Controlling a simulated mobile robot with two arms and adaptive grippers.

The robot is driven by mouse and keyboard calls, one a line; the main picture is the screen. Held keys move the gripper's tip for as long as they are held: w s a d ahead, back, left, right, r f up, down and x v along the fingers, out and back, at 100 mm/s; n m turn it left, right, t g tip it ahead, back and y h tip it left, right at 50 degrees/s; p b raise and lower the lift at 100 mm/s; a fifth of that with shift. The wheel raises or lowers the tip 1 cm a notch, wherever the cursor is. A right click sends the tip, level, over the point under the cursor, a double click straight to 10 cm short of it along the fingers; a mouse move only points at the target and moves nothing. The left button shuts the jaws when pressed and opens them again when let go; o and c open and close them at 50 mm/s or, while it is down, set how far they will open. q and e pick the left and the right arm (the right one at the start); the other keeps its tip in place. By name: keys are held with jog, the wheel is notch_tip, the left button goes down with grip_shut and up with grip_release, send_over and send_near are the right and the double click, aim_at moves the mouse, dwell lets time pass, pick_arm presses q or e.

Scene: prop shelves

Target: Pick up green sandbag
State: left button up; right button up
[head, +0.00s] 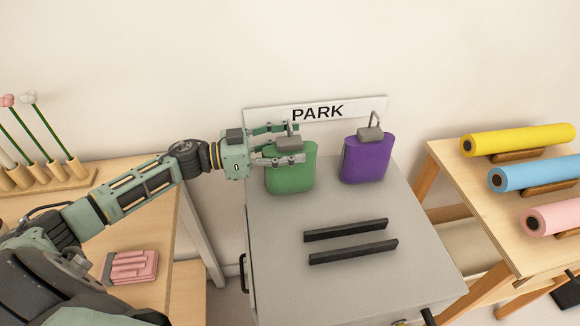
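The green sandbag (291,178) stands upright at the back left of the grey cabinet top, with a grey block and handle at its top. My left gripper (297,143) is at the top of the green sandbag, with one finger on the far side and one on the near side of the grey block. The fingers look spread, but whether they touch the block cannot be told. A purple sandbag (366,158) with a grey top and metal loop stands to the right. My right gripper is not in view.
The grey cabinet (270,250) carries two dark bars (346,230) and a PARK sign (317,111) behind. A wooden table (460,190) with yellow, blue and pink rolls stands right. A left table holds a peg rack (45,180) and a pink block (133,266).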

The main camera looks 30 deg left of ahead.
pick_arm(q)
jog(key=shift+s+f, duration=0.1)
grip_shut()
jog(key=shift+d, duration=0.1)
jog(key=shift+r, duration=0.3)
